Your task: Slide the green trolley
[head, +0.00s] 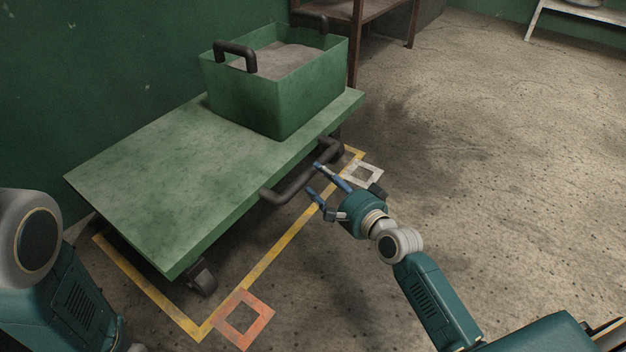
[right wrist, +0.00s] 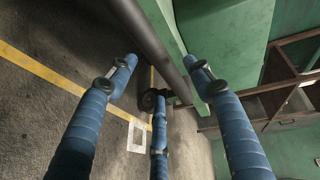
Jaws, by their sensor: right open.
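The green trolley (head: 150,165) is a flat platform on dark wheels beside the green wall. Its dark handle bar (head: 285,191) sticks out on the side facing me. My right gripper (head: 317,180) is open just beside this bar, its blue fingers pointing at it. In the right wrist view the bar (right wrist: 148,38) runs diagonally across the gap between the open fingers (right wrist: 160,66). I cannot tell whether any finger touches it. My left gripper is out of view; only part of my left arm shows at the left edge.
A green bin (head: 300,100) with dark handles and grey contents stands on the trolley's far end. Yellow floor lines (head: 268,255) frame the trolley, with an orange square (head: 243,317) and a white square (head: 363,172) at corners. A brown shelf (head: 375,10) stands behind. Floor at right is clear.

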